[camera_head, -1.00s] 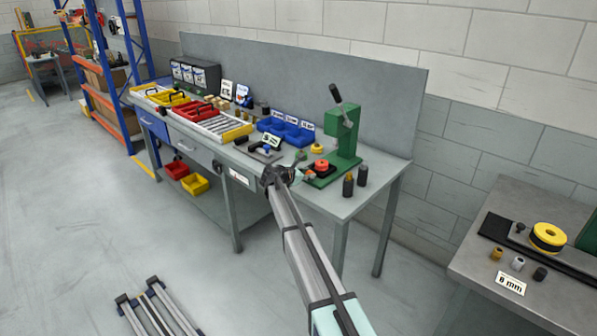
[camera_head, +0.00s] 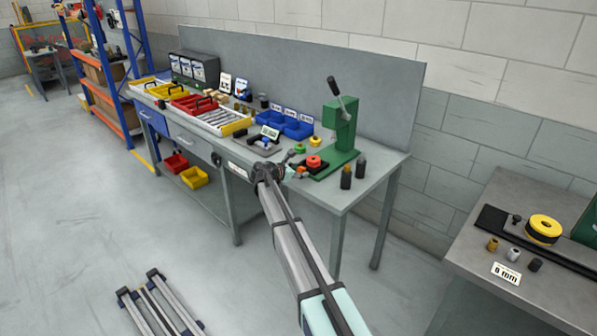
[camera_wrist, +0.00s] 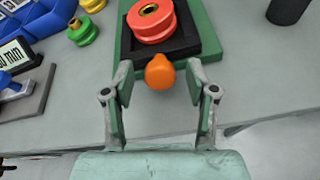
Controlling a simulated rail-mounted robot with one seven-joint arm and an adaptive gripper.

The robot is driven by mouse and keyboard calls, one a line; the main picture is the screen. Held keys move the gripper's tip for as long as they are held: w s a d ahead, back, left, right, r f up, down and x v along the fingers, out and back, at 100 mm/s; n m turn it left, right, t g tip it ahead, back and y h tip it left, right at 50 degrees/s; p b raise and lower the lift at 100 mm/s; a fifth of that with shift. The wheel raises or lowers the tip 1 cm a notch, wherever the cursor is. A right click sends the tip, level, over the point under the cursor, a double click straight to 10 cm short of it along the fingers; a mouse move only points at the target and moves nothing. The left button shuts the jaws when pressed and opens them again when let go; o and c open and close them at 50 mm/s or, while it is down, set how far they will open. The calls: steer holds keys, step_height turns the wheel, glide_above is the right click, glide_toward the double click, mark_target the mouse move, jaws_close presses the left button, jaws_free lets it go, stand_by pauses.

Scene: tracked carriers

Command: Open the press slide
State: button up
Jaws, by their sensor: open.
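The green press (camera_head: 343,128) stands at the right end of the long workbench, its lever raised. Its black slide (camera_wrist: 185,48) lies on the green base (camera_wrist: 205,30) and carries a red ring-shaped part (camera_wrist: 152,22); the red part also shows in the head view (camera_head: 314,161). An orange knob (camera_wrist: 160,72) sits at the slide's near edge. My gripper (camera_wrist: 159,82) is open, with one finger on each side of the knob and a visible gap on both sides. In the head view my wrist hides part of the bench front near the press.
Blue bins (camera_head: 285,124) and a stand with a label (camera_head: 267,137) lie to the left. A green spool (camera_wrist: 82,32) is near the slide. Another bench (camera_head: 480,258) stands at the right.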

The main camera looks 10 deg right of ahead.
steer(key=v, duration=1.2)
steer(key=s+d+f+m+g+y, duration=0.1)
steer(key=s+f+m+g+y, duration=0.45)
steer(key=s+f, duration=1)
steer(key=s+f+m+g+y, duration=0.1)
steer(key=s+f+m+g, duration=0.1)
steer(key=s+f+m, duration=1)
steer(key=s+f+m+g+y, duration=0.1)
steer(key=s+f, duration=0.5)
steer(key=s, duration=0.9)
steer(key=s+d+f+m+g+y, duration=0.1)
steer(key=s+f+g, duration=0.3)
steer(key=s, duration=1.2)
steer(key=s+f+m+g+y, duration=0.2)
steer(key=s+f, duration=0.5)
steer(key=s, duration=0.9)
steer(key=shift+s+d+f, duration=0.25)
steer(key=shift+d+f, duration=0.05)
steer(key=shift+f, duration=0.1)
